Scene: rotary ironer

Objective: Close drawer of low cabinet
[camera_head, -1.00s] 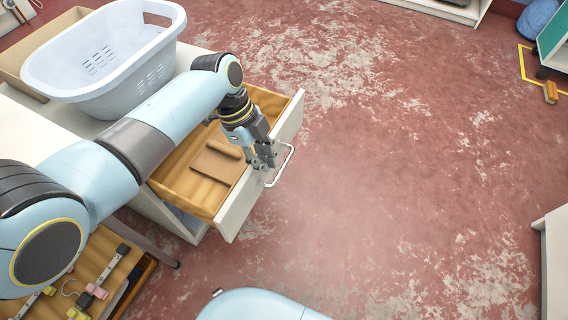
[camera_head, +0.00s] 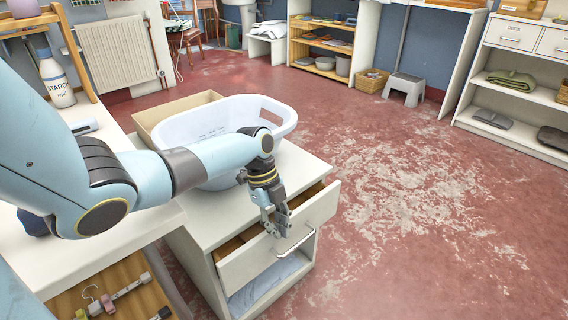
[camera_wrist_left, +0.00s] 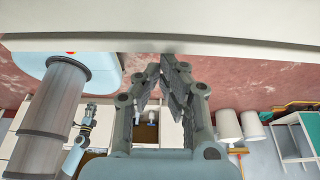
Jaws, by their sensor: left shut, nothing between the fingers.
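The low cabinet (camera_head: 205,232) has a white top and stands left of centre in the head view. Its drawer (camera_head: 262,258) is partly open, with a narrow strip of its wooden inside showing behind the white front. The bar handle (camera_head: 298,243) is on the drawer front. My left gripper (camera_head: 278,230) is shut and empty, with its fingers pointing down at the drawer front near the handle. I cannot tell whether they touch it. The left wrist view shows the fingertips (camera_wrist_left: 168,62) together below a broad pale surface. A small dark gripper-like part, probably my right gripper (camera_wrist_left: 88,118), shows there too.
A pale laundry basket (camera_head: 210,125) and a cardboard box (camera_head: 165,112) stand on or behind the cabinet top. An open shelf below the drawer holds a pale blue cloth (camera_head: 262,288). The red floor to the right is clear up to a grey step stool (camera_head: 404,88).

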